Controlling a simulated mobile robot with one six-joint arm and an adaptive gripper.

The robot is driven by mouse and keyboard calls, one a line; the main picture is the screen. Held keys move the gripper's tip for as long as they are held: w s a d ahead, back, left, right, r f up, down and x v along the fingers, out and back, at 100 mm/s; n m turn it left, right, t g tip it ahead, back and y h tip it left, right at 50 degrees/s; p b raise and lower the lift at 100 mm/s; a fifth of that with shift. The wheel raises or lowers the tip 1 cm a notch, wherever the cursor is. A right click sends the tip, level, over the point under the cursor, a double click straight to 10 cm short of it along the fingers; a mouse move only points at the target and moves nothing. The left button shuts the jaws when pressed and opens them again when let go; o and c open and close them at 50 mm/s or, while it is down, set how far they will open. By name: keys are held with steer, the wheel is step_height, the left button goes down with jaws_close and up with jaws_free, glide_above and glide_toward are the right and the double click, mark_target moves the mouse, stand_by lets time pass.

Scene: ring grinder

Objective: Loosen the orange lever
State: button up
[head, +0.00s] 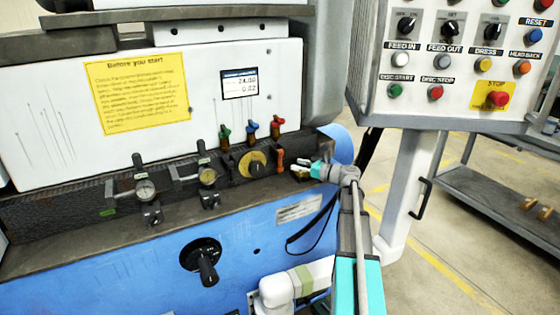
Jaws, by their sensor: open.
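The orange lever (280,160) is a small upright piece on the dark ledge of the blue machine, just right of the round yellow-and-black dial (253,164). My gripper (300,172) comes in from the right, its fingers pointing left at the lever. It is open, with its fingertips a short way right of the lever and slightly lower. A small gap seems to lie between them, but the fingertips are too small to see clearly. Nothing shows between the fingers.
Green (224,137), blue (252,132) and red (276,127) levers stand behind the dial. The control panel (455,65) hangs at the upper right, on a grey post (410,190).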

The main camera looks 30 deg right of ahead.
mark_target(280, 167)
steer(key=shift+x, duration=3.95)
jaws_close()
